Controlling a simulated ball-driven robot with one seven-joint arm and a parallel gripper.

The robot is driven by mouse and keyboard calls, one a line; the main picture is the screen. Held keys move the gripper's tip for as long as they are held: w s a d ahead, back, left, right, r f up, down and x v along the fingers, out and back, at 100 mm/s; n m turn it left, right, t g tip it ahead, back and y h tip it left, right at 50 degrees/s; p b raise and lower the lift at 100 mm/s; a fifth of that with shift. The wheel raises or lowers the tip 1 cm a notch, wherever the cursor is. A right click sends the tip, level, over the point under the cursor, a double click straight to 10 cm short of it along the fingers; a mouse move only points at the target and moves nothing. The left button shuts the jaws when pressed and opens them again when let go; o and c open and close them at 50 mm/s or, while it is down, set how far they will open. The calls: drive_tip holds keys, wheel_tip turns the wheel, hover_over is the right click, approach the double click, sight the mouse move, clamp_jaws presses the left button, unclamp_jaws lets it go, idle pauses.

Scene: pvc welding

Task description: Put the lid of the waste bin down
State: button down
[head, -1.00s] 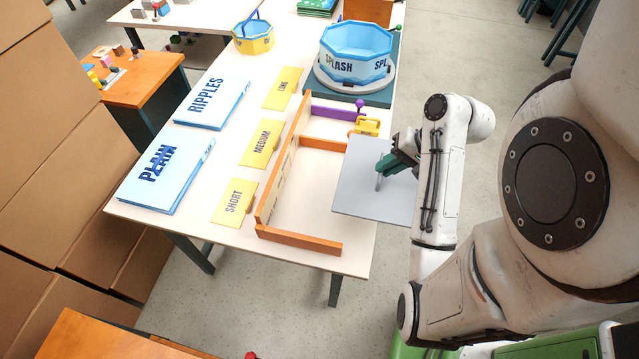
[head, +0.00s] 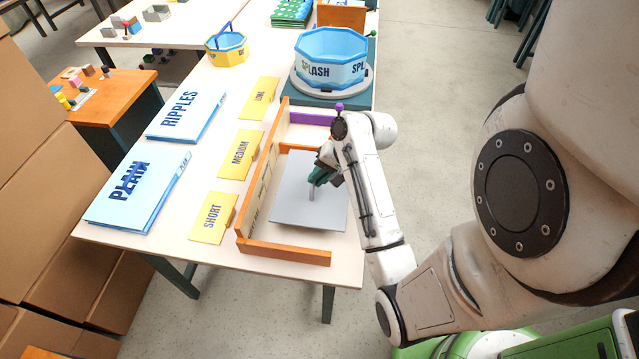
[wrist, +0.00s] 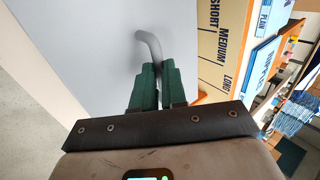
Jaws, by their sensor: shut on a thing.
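The lid is a flat grey panel (head: 290,200) with a bent grey rod handle (head: 311,210). In the head view it is over the white table, inside the orange-railed area at the right edge. I cannot tell whether it touches the table or hangs just above it. My gripper (head: 314,182), with green fingers, is shut on the handle. In the wrist view the lid (wrist: 75,40) fills the left and middle, and the handle (wrist: 149,45) rises between the fingers (wrist: 152,72). I cannot make out a waste bin.
An orange rail frame (head: 285,250) borders the lid at the left and front. A purple bar (head: 308,118) lies behind it. Yellow cards (head: 240,153) and blue folders (head: 128,195) cover the table's left. A blue SPLASH tub (head: 333,58) stands at the back.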

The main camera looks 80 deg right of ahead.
sight(320, 189)
drive_tip(key=shift+f, duration=1.45)
drive_tip(key=shift+f, duration=0.1)
drive_tip(key=c, duration=1.2)
unclamp_jaws()
